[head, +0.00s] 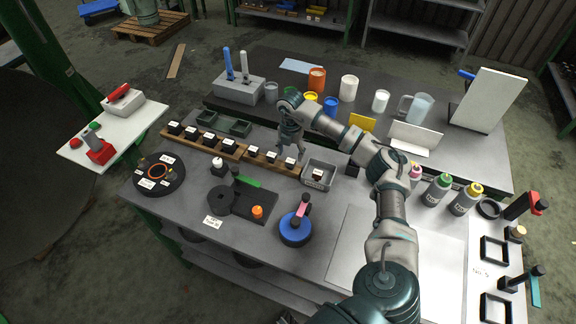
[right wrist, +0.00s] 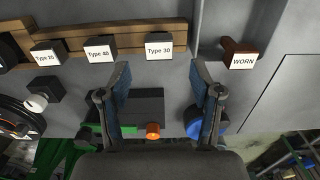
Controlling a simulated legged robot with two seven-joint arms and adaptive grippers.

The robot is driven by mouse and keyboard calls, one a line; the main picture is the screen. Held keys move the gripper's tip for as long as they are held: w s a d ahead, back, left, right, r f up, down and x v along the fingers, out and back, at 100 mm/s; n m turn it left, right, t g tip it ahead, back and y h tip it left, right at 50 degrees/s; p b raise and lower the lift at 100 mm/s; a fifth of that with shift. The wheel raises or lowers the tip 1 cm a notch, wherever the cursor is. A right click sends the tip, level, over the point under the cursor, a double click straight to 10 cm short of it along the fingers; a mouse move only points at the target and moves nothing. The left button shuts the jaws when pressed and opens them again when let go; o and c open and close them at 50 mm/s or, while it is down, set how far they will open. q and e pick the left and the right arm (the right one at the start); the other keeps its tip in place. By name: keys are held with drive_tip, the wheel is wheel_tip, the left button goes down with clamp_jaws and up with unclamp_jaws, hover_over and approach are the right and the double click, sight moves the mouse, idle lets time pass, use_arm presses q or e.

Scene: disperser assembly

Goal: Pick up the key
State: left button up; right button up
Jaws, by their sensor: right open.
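No thing is labelled as a key. Small dark blocks with white labels stand in a wooden rack (right wrist: 75,55), among them Type 40 (right wrist: 100,48) and Type 30 (right wrist: 158,44). A brown part labelled WORN (right wrist: 240,54) lies in a grey tray (head: 320,172) right of the rack. I cannot tell which of these is the key. My right gripper (head: 291,147) is above the right end of the rack. In the right wrist view its open fingers (right wrist: 161,76) are apart and empty, with the Type 30 block just beyond the gap. My left gripper is not in view.
A blue round part (head: 296,229) and a dark plate with an orange knob (head: 257,212) lie in front of the rack. A round black holder (head: 159,174) is at left. Cups and bottles stand behind and right. A pale mat (head: 350,250) is clear at front.

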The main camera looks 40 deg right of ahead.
sight(291, 161)
drive_tip(key=f, duration=0.1)
drive_tip(key=d+f, duration=0.1)
drive_tip(key=f, duration=0.3)
drive_tip(key=shift+w+d+f, duration=0.15)
drive_tip(key=shift+d+f, duration=0.05)
drive_tip(key=shift+d, duration=0.05)
drive_tip(key=shift+a+f, duration=0.1)
drive_tip(key=shift+f, duration=0.2)
drive_tip(key=shift+a+r, duration=0.2)
drive_tip(key=shift+a, duration=0.6)
drive_tip(key=c, duration=1.2)
drive_tip(key=shift+d, duration=0.5)
clamp_jaws()
